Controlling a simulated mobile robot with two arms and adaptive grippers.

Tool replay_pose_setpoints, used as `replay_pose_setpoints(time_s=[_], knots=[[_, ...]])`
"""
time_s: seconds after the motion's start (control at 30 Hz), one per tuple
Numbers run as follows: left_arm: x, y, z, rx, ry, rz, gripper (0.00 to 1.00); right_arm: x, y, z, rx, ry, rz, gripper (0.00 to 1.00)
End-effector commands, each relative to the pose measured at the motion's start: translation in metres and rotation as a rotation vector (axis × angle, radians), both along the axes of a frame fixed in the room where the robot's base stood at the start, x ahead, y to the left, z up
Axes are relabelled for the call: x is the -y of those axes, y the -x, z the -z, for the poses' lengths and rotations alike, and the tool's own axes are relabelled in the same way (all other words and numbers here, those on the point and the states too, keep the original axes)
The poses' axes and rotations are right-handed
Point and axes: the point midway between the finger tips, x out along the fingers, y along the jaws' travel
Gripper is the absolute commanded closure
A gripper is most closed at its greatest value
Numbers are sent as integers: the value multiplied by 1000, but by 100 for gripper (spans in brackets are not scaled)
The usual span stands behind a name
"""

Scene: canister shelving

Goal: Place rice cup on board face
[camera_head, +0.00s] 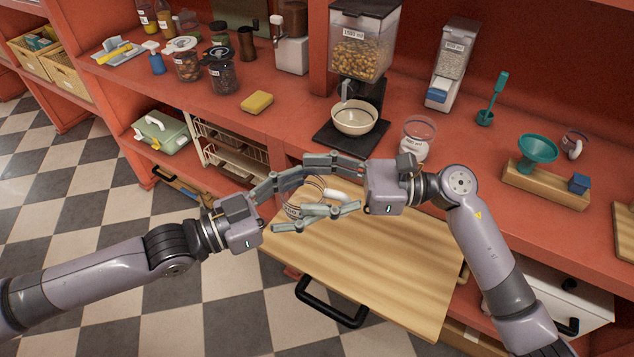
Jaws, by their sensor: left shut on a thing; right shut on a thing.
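A clear cup (297,197) with a pale label and dark rim lines is held between my two grippers, above the left back part of the board. A white handle-like part (337,194) sticks out on its right. My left gripper (290,199) is shut on the cup from the left. My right gripper (322,187) is shut on it from the right. Their fingers overlap and hide much of the cup; its contents cannot be made out. The wooden board (375,265) is pulled out below the counter, and its visible face is bare.
On the red counter (290,125) above the board stand a bowl (354,117) under a dispenser (362,45), a labelled glass jar (417,140) and a teal funnel (538,150) on a wooden stand. A black handle (330,302) projects at the board's front edge.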

Motion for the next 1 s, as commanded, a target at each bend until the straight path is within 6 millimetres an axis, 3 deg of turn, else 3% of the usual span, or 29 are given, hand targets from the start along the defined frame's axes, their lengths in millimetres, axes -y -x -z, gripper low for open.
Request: replay_pose_setpoints(time_s=[0.3, 0.33, 0.4, 0.67, 1.0], knots=[[0, 0, 0, 0, 1, 0, 66, 0, 0, 0, 0, 0, -1, 63], [0, 0, 0, 0, 1, 0, 38, 0, 0, 0, 0, 0, -1, 64], [0, 0, 0, 0, 0, 0, 33, 0, 0, 0, 0, 0, -2, 68], [0, 0, 0, 0, 0, 0, 16, 0, 0, 0, 0, 0, -1, 68], [-1, 0, 0, 0, 0, 0, 15, 0, 0, 0, 0, 0, -1, 68]])
